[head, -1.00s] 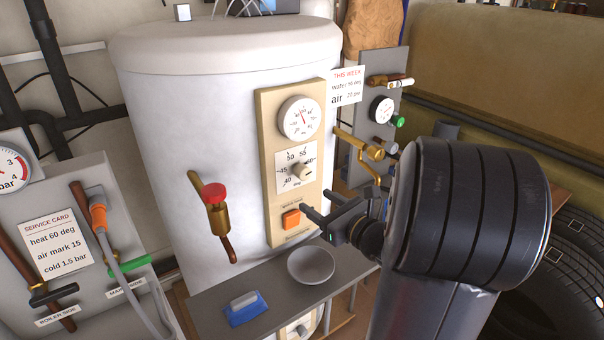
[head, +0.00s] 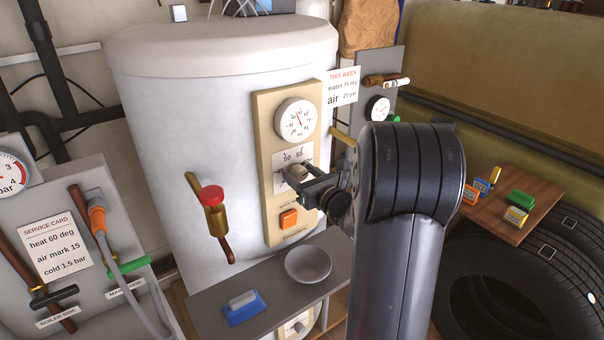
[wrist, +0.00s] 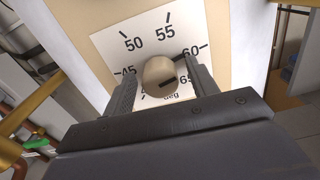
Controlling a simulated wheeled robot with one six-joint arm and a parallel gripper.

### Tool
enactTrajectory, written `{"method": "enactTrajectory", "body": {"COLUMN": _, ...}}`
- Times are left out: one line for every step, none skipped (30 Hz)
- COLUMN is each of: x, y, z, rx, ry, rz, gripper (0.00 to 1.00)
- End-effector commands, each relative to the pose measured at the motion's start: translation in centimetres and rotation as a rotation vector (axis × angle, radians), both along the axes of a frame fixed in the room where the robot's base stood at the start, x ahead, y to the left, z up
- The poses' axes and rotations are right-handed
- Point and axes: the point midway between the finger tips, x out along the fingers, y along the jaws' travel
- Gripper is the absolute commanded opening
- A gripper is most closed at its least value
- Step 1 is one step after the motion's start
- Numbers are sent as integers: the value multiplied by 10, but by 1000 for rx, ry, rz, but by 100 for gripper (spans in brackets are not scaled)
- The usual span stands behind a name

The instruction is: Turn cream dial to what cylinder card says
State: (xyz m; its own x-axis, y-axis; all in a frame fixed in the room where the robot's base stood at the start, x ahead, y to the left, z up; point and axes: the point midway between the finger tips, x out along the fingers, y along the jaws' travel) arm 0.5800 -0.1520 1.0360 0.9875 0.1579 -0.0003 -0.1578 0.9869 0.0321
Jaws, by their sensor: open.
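The cream dial (wrist: 158,72) is a round knob on a white scale plate (wrist: 108,48) marked 45 to 65 in the wrist view. Its black mark points rightward, roughly toward 60–65; the exact reading is unclear. My gripper (wrist: 161,84) is open, with one finger on each side of the knob; contact cannot be told. In the head view my gripper (head: 306,184) partly covers the dial (head: 297,172). The "THIS WEEK" card (head: 341,87) at the cylinder's (head: 180,120) right edge lists water in deg and air in psi; its water number is too small to read surely.
A round gauge (head: 296,120) is above the dial and an orange button (head: 288,219) below it. A red-capped valve (head: 212,195) stands out at left. A service card (head: 52,243) says heat 60 deg.

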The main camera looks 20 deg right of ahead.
Motion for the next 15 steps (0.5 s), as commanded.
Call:
{"method": "enactTrajectory", "body": {"x": 1, "y": 0, "z": 0, "rx": 0, "ry": 0, "rz": 1, "gripper": 55}}
{"method": "enactTrajectory", "body": {"x": 1, "y": 0, "z": 0, "rx": 0, "ry": 0, "rz": 0, "gripper": 55}}
{"method": "enactTrajectory", "body": {"x": 1, "y": 0, "z": 0, "rx": 0, "ry": 0, "rz": 0, "gripper": 55}}
{"method": "enactTrajectory", "body": {"x": 1, "y": 0, "z": 0, "rx": 0, "ry": 0, "rz": 0, "gripper": 55}}
{"method": "enactTrajectory", "body": {"x": 1, "y": 0, "z": 0, "rx": 0, "ry": 0, "rz": 0, "gripper": 55}}
{"method": "enactTrajectory", "body": {"x": 1, "y": 0, "z": 0, "rx": 0, "ry": 0, "rz": 0, "gripper": 55}}
{"method": "enactTrajectory", "body": {"x": 1, "y": 0, "z": 0, "rx": 0, "ry": 0, "rz": 0, "gripper": 55}}
{"method": "enactTrajectory", "body": {"x": 1, "y": 0, "z": 0, "rx": 0, "ry": 0, "rz": 0, "gripper": 54}}
{"method": "enactTrajectory", "body": {"x": 1, "y": 0, "z": 0, "rx": 0, "ry": 0, "rz": 0, "gripper": 51}}
{"method": "enactTrajectory", "body": {"x": 1, "y": 0, "z": 0, "rx": 0, "ry": 0, "rz": 0, "gripper": 49}}
{"method": "enactTrajectory", "body": {"x": 1, "y": 0, "z": 0, "rx": 0, "ry": 0, "rz": 0, "gripper": 46}}
{"method": "enactTrajectory", "body": {"x": 1, "y": 0, "z": 0, "rx": 0, "ry": 0, "rz": 0, "gripper": 43}}
{"method": "enactTrajectory", "body": {"x": 1, "y": 0, "z": 0, "rx": 0, "ry": 0, "rz": 0, "gripper": 41}}
{"method": "enactTrajectory", "body": {"x": 1, "y": 0, "z": 0, "rx": 0, "ry": 0, "rz": 0, "gripper": 38}}
{"method": "enactTrajectory", "body": {"x": 1, "y": 0, "z": 0, "rx": 0, "ry": 0, "rz": 0, "gripper": 35}}
